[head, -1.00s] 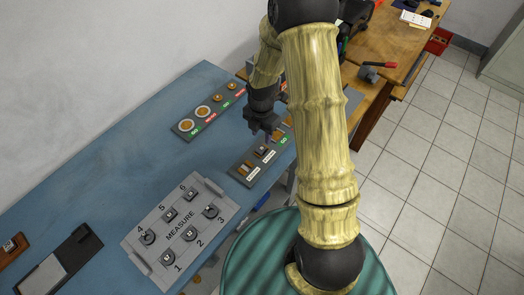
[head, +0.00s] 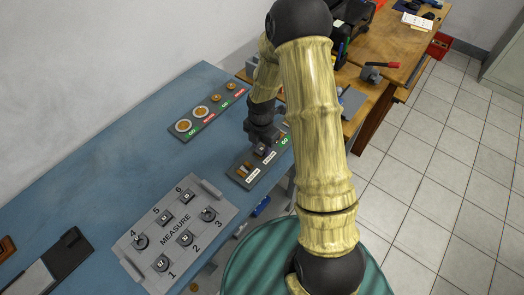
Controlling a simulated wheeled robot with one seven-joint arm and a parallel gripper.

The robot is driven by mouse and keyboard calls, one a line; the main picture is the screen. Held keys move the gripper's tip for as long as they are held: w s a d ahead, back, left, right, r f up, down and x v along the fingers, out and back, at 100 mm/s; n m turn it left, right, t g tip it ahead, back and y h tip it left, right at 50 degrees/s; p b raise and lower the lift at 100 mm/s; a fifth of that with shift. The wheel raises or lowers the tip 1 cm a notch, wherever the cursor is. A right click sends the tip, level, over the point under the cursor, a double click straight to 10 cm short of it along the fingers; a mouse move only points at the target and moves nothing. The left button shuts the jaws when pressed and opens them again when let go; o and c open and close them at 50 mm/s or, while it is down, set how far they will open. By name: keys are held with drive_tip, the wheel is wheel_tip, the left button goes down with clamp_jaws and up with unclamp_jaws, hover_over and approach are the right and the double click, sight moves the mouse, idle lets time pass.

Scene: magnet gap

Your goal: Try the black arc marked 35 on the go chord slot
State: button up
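My gripper (head: 262,140) points down over the far part of the dark gauge board (head: 243,178) that carries a green GO label (head: 284,141). A small dark piece (head: 261,150) shows right under the fingertips, at the board's slots. I cannot tell whether it is held, or read a 35 on it. The fingers are too small to show whether they are open. My gripper and arm hide part of this board. Several dark pieces stand on the grey MEASURE tray (head: 178,231); their marks are too small to read surely.
A second gauge board (head: 208,113) with round openings and GO labels lies farther back on the blue bench (head: 100,165). A black and grey device (head: 48,267) lies at the front left. The bench's left middle is clear. A wooden table (head: 385,50) holds tools.

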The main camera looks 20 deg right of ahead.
sight(261, 148)
drive_tip(key=c, duration=0.8)
drive_tip(key=shift+r+p, duration=2.3)
drive_tip(key=shift+r, duration=0.3)
drive_tip(key=shift+f, duration=0.1)
